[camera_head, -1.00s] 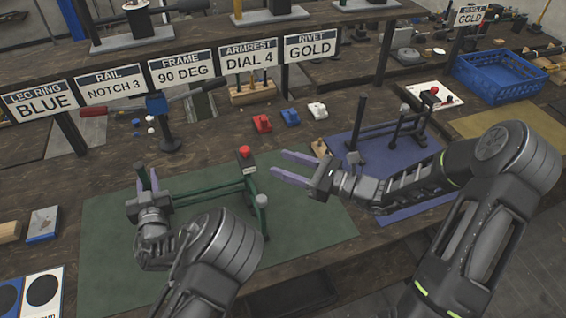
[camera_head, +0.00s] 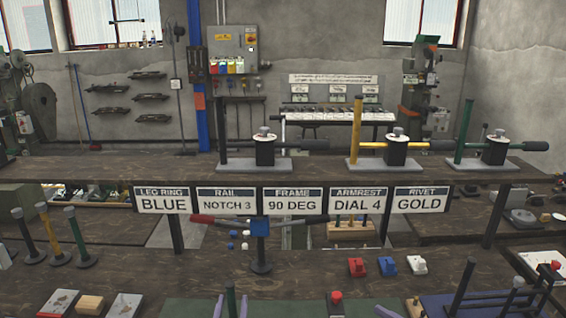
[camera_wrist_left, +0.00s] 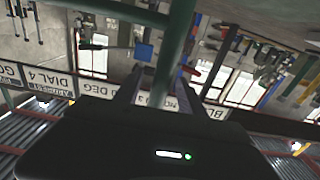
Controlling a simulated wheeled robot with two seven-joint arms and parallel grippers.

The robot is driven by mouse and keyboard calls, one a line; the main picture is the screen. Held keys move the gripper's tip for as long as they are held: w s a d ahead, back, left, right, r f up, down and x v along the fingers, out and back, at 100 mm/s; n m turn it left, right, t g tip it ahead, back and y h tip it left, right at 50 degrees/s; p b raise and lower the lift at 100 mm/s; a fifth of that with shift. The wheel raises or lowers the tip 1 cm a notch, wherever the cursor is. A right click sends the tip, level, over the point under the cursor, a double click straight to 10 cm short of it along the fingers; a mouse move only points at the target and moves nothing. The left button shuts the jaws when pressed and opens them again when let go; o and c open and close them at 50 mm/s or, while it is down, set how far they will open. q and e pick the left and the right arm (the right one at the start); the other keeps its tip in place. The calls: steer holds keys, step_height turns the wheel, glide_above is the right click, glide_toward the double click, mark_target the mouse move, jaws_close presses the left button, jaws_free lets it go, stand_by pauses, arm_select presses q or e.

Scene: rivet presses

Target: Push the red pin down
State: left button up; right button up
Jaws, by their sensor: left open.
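In the left wrist view my left gripper (camera_wrist_left: 155,88) is open, with a green tube (camera_wrist_left: 172,55) passing between the fingers; contact cannot be told. One purple tip of my right gripper (camera_head: 385,312) shows right of the pin.
A post with a blue head (camera_head: 260,228) stands on the bench. A sign row (camera_head: 293,200) hangs below the raised shelf (camera_head: 100,172). A dark frame (camera_head: 465,285) stands at right.

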arm_select(q)
steer(key=s, duration=1)
